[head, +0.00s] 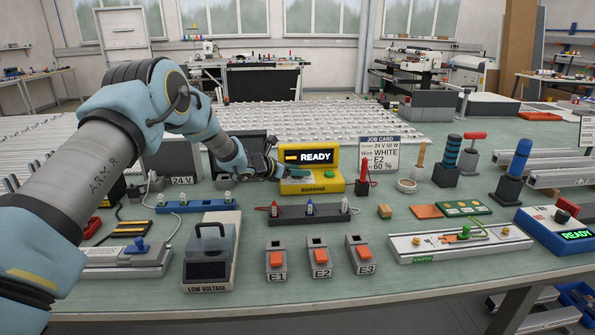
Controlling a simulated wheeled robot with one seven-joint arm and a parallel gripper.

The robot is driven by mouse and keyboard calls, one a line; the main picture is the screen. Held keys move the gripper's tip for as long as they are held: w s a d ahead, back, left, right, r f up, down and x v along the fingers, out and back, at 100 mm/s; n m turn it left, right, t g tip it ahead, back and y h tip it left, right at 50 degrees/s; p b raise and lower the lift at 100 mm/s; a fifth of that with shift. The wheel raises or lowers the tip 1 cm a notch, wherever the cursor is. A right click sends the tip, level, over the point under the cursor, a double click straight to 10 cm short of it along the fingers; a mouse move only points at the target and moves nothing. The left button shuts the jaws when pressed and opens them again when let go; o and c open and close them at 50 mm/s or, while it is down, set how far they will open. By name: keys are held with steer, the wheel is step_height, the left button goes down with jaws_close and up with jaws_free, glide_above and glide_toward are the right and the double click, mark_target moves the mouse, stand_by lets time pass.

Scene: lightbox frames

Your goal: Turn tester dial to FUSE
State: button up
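A grey box with a blue side (556,239) stands at the right edge of the bench, cut off by the picture's edge. It has a green READY display (577,235) and a dark knob on top (568,207) with a red part beside it. It may be the tester; I cannot read FUSE on it. A yellow unit (322,184) at mid bench also shows READY, on a dark screen, and has a green part in front. My gripper (274,172) is at the left side of this yellow unit, far from the knob. Its fingers are too small and dark to read.
Three orange switches (320,256) marked E1, E2 and E3 stand at the front. A job card (379,154) stands behind. Upright tools (513,173) and a long grey EARTH rail (459,241) are near the right-hand box. The front bench strip is clear.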

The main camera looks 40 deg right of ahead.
jaws_close()
steer(key=n+t+b, duration=0.1)
steer(key=b, duration=0.4)
steer(key=shift+f+b, duration=0.4)
steer(key=n+t+b, duration=0.2)
steer(key=b, duration=0.7)
steer(key=shift+s, duration=0.1)
steer(key=n+t+y+b, duration=0.1)
steer(key=n+t+b, duration=0.1)
steer(key=b, duration=0.8)
steer(key=shift+t, duration=0.6)
steer(key=n+t+y+b, duration=0.1)
steer(key=n+b, duration=0.1)
steer(key=b, duration=0.3)
steer(key=shift+r+t, duration=0.15)
steer(key=shift+t, duration=0.15)
steer(key=shift+r+b, duration=0.1)
steer(key=shift+b, duration=0.25)
steer(key=shift+r+n+t+y+b, duration=0.15)
steer(key=shift+n+t+y+b, duration=0.15)
steer(key=shift+n+t+b, duration=0.3)
